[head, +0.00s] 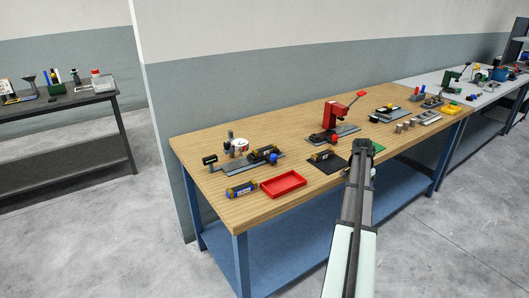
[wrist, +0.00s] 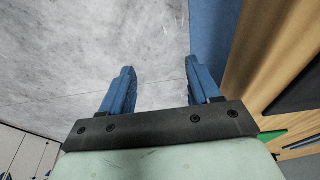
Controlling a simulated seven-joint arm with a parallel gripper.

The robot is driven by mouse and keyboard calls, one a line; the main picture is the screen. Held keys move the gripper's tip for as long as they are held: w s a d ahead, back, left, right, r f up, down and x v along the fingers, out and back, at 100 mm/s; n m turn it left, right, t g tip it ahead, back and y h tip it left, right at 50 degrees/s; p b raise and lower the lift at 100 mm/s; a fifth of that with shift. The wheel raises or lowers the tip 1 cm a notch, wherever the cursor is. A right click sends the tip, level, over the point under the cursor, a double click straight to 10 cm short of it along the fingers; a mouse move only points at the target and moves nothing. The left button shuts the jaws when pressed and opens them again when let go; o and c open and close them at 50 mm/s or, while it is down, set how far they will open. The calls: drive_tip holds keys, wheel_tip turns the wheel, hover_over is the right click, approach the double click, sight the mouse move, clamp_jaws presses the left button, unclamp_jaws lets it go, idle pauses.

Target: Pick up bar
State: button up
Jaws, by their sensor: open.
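My gripper (head: 362,150) is to the right of both, near the bench's front edge in the head view. In the wrist view my gripper (wrist: 158,68) has its two blue fingers spread wide with nothing between them. The bar is not seen in the wrist view.
The red tray (head: 284,185) sits beside the bar. A black mat (head: 327,166) lies near my gripper. The bench's left front corner is mostly clear.

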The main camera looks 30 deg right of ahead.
drive_tip(key=w+d+r+g+h, duration=0.1)
drive_tip(key=w+d+r, duration=0.2)
drive_tip(key=d+r, duration=0.4)
drive_tip(key=w+a+r, duration=0.1)
drive_tip(key=w, duration=0.1)
drive_tip(key=w+r, duration=0.1)
drive_tip(key=w, duration=0.1)
drive_tip(key=w+a+r, duration=0.1)
drive_tip(key=w, duration=0.1)
drive_tip(key=shift+w+a+r, duration=0.1)
drive_tip(key=shift+w+a, duration=0.05)
drive_tip(key=shift+a, duration=0.2)
drive_tip(key=w+a+r, duration=0.3)
drive_tip(key=w+a, duration=0.4)
drive_tip(key=w, duration=0.1)
drive_tip(key=w+a+r, duration=0.3)
drive_tip(key=w+a, duration=0.4)
drive_tip(key=w, duration=0.1)
drive_tip(key=t, duration=0.1)
approach(264, 148)
drive_tip(key=f, duration=0.1)
drive_tip(key=d+f, duration=0.1)
drive_tip(key=s+f, duration=0.1)
drive_tip(key=shift+d+f+y, duration=0.15)
drive_tip(key=shift+d+y, duration=0.15)
drive_tip(key=shift+y, duration=0.1)
drive_tip(key=shift+w+x, duration=0.2)
drive_tip(key=shift+x, duration=1.2)
drive_tip(key=shift+w+x, duration=0.2)
drive_tip(key=shift+x, duration=1.15)
